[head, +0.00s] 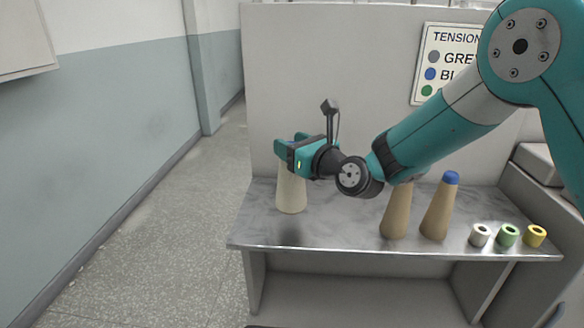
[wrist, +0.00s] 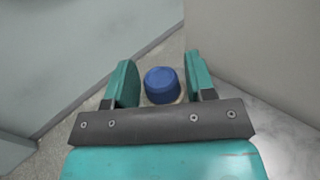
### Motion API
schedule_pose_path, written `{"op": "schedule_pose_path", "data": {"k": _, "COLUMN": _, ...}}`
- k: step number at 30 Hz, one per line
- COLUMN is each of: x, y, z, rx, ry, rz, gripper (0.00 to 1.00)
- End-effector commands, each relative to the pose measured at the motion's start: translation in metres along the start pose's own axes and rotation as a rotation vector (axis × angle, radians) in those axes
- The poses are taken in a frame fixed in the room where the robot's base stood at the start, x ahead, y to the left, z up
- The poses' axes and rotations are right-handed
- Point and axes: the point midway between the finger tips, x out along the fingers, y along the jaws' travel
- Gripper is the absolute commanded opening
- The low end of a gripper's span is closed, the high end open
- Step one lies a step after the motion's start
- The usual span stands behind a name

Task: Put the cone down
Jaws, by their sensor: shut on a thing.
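A cream cone (head: 291,192) is at the left end of the grey metal bench top (head: 330,226). My gripper (head: 287,150) is shut on its upper part. The cone is upright, and its base is at or just above the bench; I cannot tell whether it touches. In the wrist view, the cone's blue tip (wrist: 162,84) shows between the two teal fingers of my gripper (wrist: 162,86). The rest of the cone is hidden there below the tip.
Two tan cones stand to the right, one blue-tipped (head: 439,208) and one (head: 396,212) with its top hidden behind my arm. White (head: 480,236), green (head: 507,236) and yellow (head: 535,237) rings lie at the right end. The bench middle is clear. A panel rises behind.

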Motion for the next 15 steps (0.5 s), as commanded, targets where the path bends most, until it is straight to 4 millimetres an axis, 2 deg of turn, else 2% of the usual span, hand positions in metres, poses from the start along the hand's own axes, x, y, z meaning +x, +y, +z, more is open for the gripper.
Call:
{"op": "schedule_pose_path", "data": {"k": 5, "x": 0.0, "y": 0.0, "z": -0.013, "rx": 0.0, "ry": 0.0, "rz": 0.0, "gripper": 0.11}}
{"op": "schedule_pose_path", "data": {"k": 12, "x": 0.0, "y": -0.001, "z": -0.048, "rx": 0.0, "ry": 0.001, "rz": -0.001, "gripper": 0.11}}
{"op": "schedule_pose_path", "data": {"k": 15, "x": 0.0, "y": 0.0, "z": -0.049, "rx": 0.0, "ry": -0.002, "rz": 0.0, "gripper": 0.11}}
